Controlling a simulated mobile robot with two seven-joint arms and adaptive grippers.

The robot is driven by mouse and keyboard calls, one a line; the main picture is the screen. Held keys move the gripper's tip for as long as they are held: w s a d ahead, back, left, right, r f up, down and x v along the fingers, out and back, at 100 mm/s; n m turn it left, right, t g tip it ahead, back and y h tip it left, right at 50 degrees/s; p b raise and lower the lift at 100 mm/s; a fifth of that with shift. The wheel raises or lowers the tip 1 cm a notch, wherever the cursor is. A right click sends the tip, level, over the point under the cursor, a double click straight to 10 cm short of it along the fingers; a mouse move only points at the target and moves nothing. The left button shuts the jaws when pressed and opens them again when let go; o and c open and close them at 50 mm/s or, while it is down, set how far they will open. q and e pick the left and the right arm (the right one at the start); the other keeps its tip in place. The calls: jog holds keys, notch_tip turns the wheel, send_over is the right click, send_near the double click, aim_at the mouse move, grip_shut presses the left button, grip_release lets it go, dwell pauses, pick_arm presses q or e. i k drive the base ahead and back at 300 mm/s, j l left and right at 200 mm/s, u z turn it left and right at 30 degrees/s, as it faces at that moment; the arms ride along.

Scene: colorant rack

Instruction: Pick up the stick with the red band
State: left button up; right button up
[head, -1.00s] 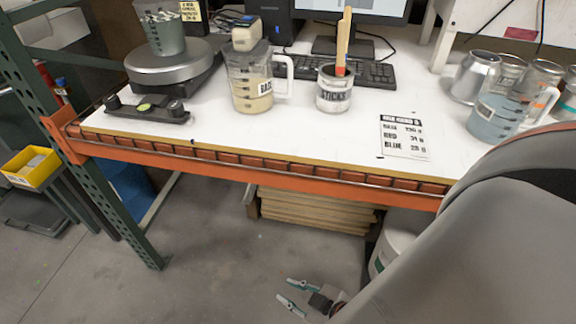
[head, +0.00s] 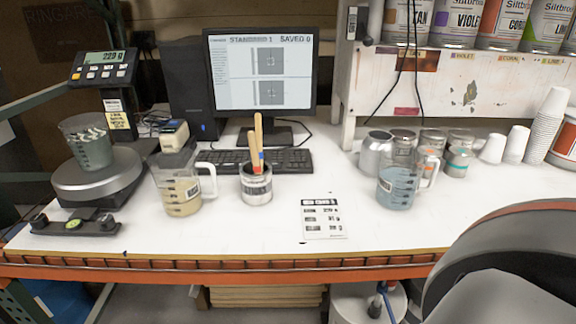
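The stick with the red band (head: 256,156) stands upright in a small labelled metal can (head: 257,191) in the middle of the bench. A second wooden stick (head: 251,139) stands close against it in the same can, and a blue band shows beside the red one. The can hides their lower ends. Neither gripper shows clearly in the head view; only a part of my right arm shows at the lower right. No hand touches the sticks or the can.
A jug of cream liquid (head: 181,190) stands left of the can, close to it. A keyboard (head: 290,160) and monitor (head: 262,70) are behind. A printed card (head: 323,218) lies to the right, before a jug of bluish liquid (head: 397,187). The bench front (head: 220,248) is clear.

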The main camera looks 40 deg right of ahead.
aim_at(251, 136)
jog(key=z, duration=1)
